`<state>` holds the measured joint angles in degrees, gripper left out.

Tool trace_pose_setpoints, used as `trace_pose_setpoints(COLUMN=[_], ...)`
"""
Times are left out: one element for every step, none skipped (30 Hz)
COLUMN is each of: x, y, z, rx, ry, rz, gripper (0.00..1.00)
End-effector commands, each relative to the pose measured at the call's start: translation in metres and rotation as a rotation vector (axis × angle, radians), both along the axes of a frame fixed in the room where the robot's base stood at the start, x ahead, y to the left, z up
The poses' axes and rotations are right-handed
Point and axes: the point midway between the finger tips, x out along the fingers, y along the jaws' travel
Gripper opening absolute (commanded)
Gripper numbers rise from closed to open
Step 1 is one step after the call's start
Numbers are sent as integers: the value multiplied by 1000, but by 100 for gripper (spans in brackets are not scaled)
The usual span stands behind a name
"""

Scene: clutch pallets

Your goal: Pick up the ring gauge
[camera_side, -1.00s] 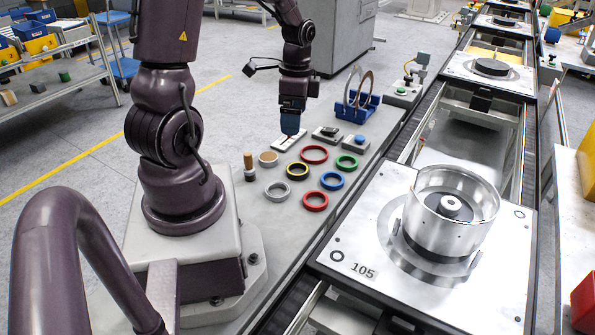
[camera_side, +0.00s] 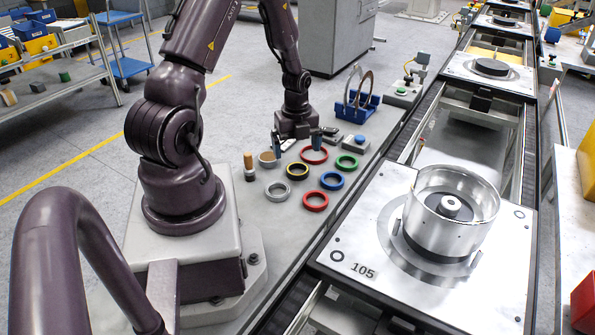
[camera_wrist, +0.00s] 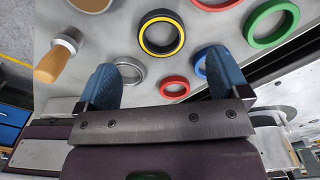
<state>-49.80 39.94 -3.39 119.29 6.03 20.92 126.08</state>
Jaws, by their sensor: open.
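Several rings lie flat on the grey bench; I cannot tell for certain which is the ring gauge. A bare silver ring (camera_side: 278,199) lies at the front left of the group. In the wrist view, the silver ring (camera_wrist: 128,59) shows partly behind the left finger. My gripper (camera_side: 297,146) is open and empty, at the back of the rings, near the rear red ring (camera_side: 323,160). In the wrist view, my gripper (camera_wrist: 165,82) has its two blue fingers wide apart, with a red ring (camera_wrist: 174,96) showing between them.
A wooden-handled piece (camera_side: 249,163) stands left. A blue stand (camera_side: 362,104) holds large rings behind. The conveyor pallet (camera_side: 345,235) is at right.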

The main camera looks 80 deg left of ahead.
Motion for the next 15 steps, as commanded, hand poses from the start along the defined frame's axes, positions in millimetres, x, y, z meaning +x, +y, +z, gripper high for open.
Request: trace_pose_setpoints(x=[0,0,0,0,0,0,0,0,1,1,1,2,1,2,1], y=[0,0,0,0,0,-1,-2,-2,-3,-4,-4,-3,-3,-3,-3], z=[-5,-6,-8,-10,-12,-16,-21,-25,-32,-37,-42,-47,-51,-54,-57], rx=[-1,-1,0,0,0,-1,-2,-2,-3,-2,-2,-2,-2,-1,-1], ry=[1,1,1,1,1,2,4,4,5,4,4,3,3,2,2], rz=[0,0,1,1,1,1,1,0,1,0,0,2,2,1,1], gripper=[93,93,93,93,93,93,93,93,93,93,93,93,93,93,93])
